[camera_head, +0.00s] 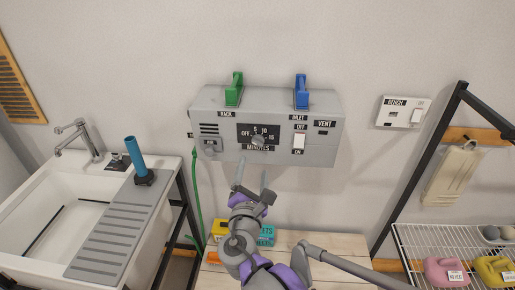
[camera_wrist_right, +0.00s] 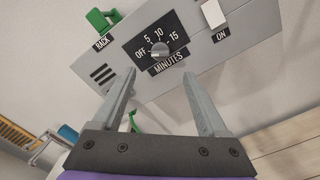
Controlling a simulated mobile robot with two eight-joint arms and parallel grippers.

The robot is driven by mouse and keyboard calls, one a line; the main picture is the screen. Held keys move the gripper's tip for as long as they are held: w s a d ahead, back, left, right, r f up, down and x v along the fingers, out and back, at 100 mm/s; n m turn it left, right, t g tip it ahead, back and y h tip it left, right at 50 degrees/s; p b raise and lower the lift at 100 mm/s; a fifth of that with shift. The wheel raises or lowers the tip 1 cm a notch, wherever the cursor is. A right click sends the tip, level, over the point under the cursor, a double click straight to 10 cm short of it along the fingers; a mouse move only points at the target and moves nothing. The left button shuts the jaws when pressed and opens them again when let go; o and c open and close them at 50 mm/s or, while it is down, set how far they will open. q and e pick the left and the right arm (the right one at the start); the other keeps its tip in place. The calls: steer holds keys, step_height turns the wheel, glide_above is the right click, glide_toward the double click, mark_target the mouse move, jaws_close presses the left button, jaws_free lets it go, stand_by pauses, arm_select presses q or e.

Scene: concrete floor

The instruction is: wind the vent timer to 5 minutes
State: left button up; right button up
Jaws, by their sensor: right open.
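The vent timer is a small round grey knob (camera_head: 258,141) on a black dial plate marked OFF, 5, 10, 15 and MINUTES. The plate is on the front of a grey wall box (camera_head: 220,158). The knob also shows in the right wrist view (camera_wrist_right: 159,50); I cannot tell surely which mark it points to. My right gripper (camera_head: 252,171) is open and empty, just below and in front of the dial. In the right wrist view its fingers (camera_wrist_right: 158,78) stand apart, with the knob beyond the gap, not between them. My left gripper is not in view.
A sink (camera_head: 40,225) stands left, a wire rack (camera_head: 430,240) right, and a wooden bench (camera_head: 310,243) below.

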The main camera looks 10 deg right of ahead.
mark_target(258, 144)
steer(key=x, duration=1)
steer(key=shift+w+d, duration=0.15)
steer(key=shift+w, duration=0.15)
jaws_close()
